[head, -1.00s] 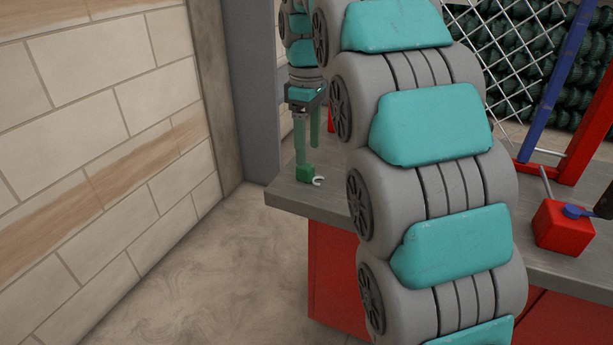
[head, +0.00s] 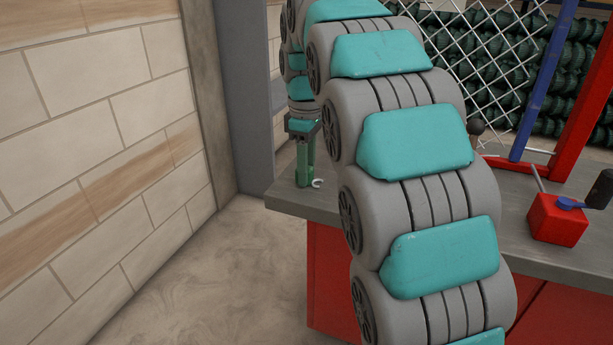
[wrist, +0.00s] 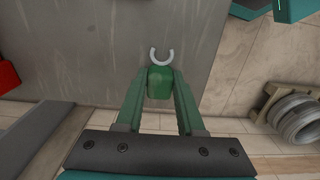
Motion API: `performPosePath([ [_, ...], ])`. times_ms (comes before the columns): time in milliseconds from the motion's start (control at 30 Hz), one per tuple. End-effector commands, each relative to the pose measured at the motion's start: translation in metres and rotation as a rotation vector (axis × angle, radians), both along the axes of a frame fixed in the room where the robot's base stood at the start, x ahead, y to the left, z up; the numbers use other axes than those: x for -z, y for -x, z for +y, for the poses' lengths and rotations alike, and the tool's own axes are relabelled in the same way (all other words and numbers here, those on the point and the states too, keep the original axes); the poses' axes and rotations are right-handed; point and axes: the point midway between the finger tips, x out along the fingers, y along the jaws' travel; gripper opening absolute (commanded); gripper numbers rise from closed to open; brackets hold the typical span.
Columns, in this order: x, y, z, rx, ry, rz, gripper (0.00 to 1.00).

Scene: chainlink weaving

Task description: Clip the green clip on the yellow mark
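The green clip is a small green block with a pale C-shaped hook, at the left front corner of the workbench. In the head view the clip (head: 317,183) shows at the foot of my gripper (head: 305,182). In the wrist view the clip's green body (wrist: 160,84) sits between the fingertips of my gripper (wrist: 159,78), with its hook pointing away. The green fingers stand apart, one on each side of the body. I cannot tell whether they press on it or only straddle it. The yellow mark is not visible in these frames.
The grey workbench (head: 333,202) has red cabinets below. A red box with a blue lever (head: 556,220) stands on its right part. A chainlink mesh (head: 478,48) hangs behind, beside a red and blue frame (head: 578,110). A tiled wall (head: 90,140) is at left.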

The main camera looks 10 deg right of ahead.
Motion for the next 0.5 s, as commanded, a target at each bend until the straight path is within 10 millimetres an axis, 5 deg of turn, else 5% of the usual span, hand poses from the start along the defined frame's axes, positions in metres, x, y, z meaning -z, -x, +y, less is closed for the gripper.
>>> performPosePath([
  [267, 0.0000, 0.0000, 0.0000, 0.000, 0.000, 0.000, 0.02],
  [500, -0.0001, -0.0001, 0.0000, 0.000, 0.000, 0.000, 0.00],
])
